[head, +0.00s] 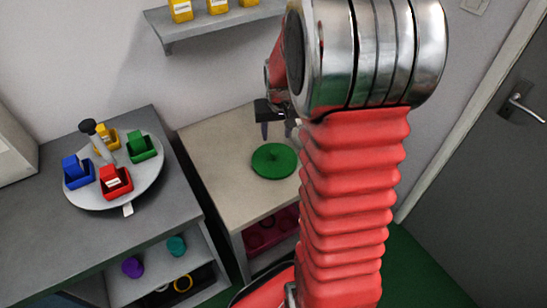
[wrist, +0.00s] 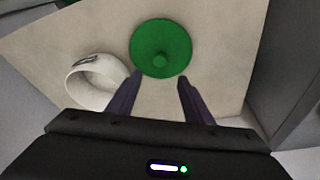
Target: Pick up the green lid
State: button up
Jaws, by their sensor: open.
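The green lid (head: 273,160) is a round disc lying on the beige table. In the wrist view the green lid (wrist: 160,42) shows a small raised knob near its front edge. My gripper (wrist: 158,78) is open and empty, its two dark fingers apart, with the lid just beyond the fingertips. In the head view my gripper (head: 277,130) is above the table behind the lid, partly hidden by my red arm. Whether the fingers touch the lid cannot be told.
A white mug-like ring (wrist: 95,82) stands left of the lid in the wrist view, close to the left finger. A grey counter (head: 60,235) at left holds a round turntable (head: 118,187) with coloured bins. A wall shelf (head: 215,28) carries yellow boxes. A grey door (head: 490,170) stands right.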

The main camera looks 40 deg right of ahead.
aim_at(275, 151)
jog(key=shift+x, duration=4.3)
jog(key=shift+w, duration=0.1)
jog(key=shift+x, duration=2.55)
jog(key=shift+a, duration=0.1)
jog(key=c, duration=1.1)
